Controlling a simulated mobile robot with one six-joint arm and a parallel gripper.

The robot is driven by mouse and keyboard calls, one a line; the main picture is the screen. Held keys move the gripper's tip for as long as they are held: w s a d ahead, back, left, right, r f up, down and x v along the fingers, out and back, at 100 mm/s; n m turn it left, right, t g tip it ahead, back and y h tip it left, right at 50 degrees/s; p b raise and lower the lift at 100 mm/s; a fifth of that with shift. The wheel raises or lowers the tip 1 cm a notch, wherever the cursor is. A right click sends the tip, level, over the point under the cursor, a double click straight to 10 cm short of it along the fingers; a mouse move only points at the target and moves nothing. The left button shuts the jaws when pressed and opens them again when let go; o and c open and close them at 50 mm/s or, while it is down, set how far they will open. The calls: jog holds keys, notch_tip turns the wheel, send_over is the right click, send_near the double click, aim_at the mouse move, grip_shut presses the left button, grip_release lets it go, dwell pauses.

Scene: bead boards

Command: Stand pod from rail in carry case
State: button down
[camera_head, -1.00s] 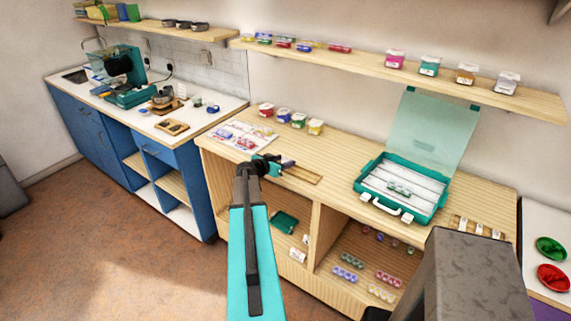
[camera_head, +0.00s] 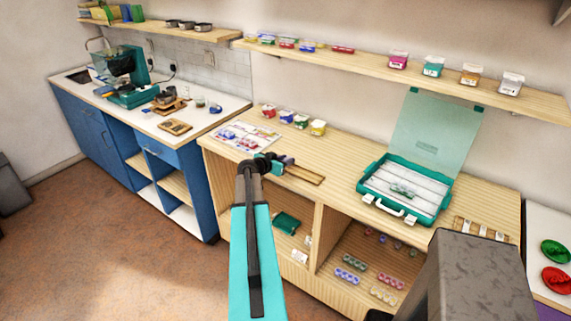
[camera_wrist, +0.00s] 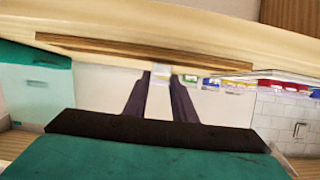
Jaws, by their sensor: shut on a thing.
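My gripper (camera_head: 288,161) is above the bench near the wooden rail (camera_head: 304,175). In the wrist view, its dark fingers (camera_wrist: 161,82) are shut on a small pale, translucent pod (camera_wrist: 161,71). The pod is too small to make out in the head view. The rail also shows in the wrist view (camera_wrist: 140,52), beyond the fingertips. The teal carry case (camera_head: 364,187) stands open on the bench, right of my gripper, its clear lid (camera_head: 437,130) raised. White rows line its inside, and a group of green pods (camera_head: 403,191) stands in the middle.
Several jars (camera_head: 286,116) and a patterned sheet (camera_head: 240,136) lie left of the rail. A rack with small slots (camera_head: 480,229) is right of the case. Lower shelves hold more pods (camera_head: 347,275). The bench between rail and case is clear.

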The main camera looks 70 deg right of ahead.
jog(key=shift+r+b, duration=0.45)
jog(key=shift+r, duration=0.2)
jog(key=s+a+r+b, duration=0.1)
jog(key=s+a+b, duration=0.1)
jog(key=a, duration=0.4)
jog(key=s+a+r+b, duration=0.1)
jog(key=s+a+b, duration=0.1)
jog(key=a, duration=0.4)
jog(key=shift+s+a+r, duration=0.3)
jog(key=shift+s+r, duration=0.05)
jog(key=shift+s, duration=0.1)
jog(key=p, duration=0.5)
jog(key=shift+s+a+r, duration=0.15)
jog(key=shift+a, duration=0.15)
jog(key=a+p, duration=0.1)
jog(key=p, duration=0.4)
jog(key=shift+s, duration=0.2)
jog(key=shift+s+a+p, duration=0.1)
jog(key=shift+a+p, duration=0.25)
jog(key=shift+p, duration=0.65)
jog(key=shift+f, duration=0.2)
